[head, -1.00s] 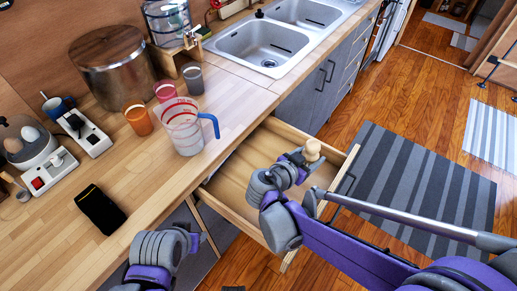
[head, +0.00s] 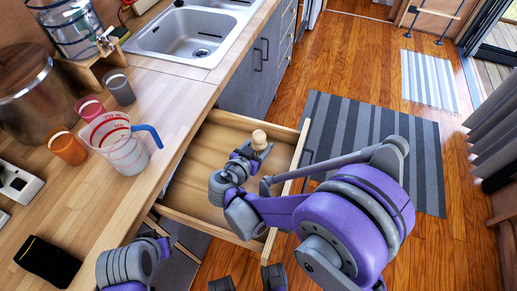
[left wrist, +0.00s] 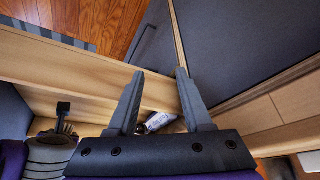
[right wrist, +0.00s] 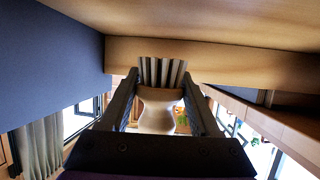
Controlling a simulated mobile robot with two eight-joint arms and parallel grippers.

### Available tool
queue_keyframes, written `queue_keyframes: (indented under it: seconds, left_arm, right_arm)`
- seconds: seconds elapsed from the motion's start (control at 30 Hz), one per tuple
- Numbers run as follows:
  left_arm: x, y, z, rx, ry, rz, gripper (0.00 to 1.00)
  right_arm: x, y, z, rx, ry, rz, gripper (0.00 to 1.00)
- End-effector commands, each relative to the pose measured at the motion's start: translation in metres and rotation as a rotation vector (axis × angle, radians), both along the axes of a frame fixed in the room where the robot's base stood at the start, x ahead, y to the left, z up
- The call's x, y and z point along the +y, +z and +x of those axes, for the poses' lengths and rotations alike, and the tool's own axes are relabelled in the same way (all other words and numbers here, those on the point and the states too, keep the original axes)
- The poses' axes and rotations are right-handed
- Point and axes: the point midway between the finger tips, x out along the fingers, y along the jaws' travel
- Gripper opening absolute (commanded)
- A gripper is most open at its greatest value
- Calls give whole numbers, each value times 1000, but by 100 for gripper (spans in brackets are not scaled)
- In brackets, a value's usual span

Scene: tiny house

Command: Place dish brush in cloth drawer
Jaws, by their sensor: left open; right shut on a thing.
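The dish brush (head: 259,138) has a pale wooden knob and is held over the open drawer. My right gripper (head: 251,153) is shut on it. In the right wrist view the pale brush body (right wrist: 157,115) and its grey bristles (right wrist: 161,72) sit between the fingers. The wooden drawer (head: 205,150) is pulled out from the counter; its visible floor is bare. Whether the brush touches the drawer floor I cannot tell. My left gripper (left wrist: 160,75) is open, near a wooden drawer wall (left wrist: 60,65). A small white and purple thing (left wrist: 157,122) shows between its fingers.
On the counter stand a measuring jug (head: 119,143), an orange cup (head: 67,147) and a large metal pot (head: 30,88). A black item (head: 47,261) lies at the front left. The sink (head: 190,35) is farther back. A striped rug (head: 370,135) lies on open floor right of the drawer.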

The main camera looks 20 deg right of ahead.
Motion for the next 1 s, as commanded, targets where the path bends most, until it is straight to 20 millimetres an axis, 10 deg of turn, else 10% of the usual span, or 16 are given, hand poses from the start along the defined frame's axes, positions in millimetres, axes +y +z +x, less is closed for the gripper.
queue_keyframes:
  seconds: [0.87, 0.9, 1.0]
  left_arm:
    - [0, -16, -1, 5, 0, 0, 50]
    - [0, -16, -1, 5, 0, 0, 50]
    - [0, -16, -1, 5, 0, 0, 50]
  right_arm:
    - [0, -33, 0, 0, 0, 0, 6]
    - [0, -33, 0, 1, 0, 1, 66]
    - [0, -33, 0, 1, 0, 1, 84]
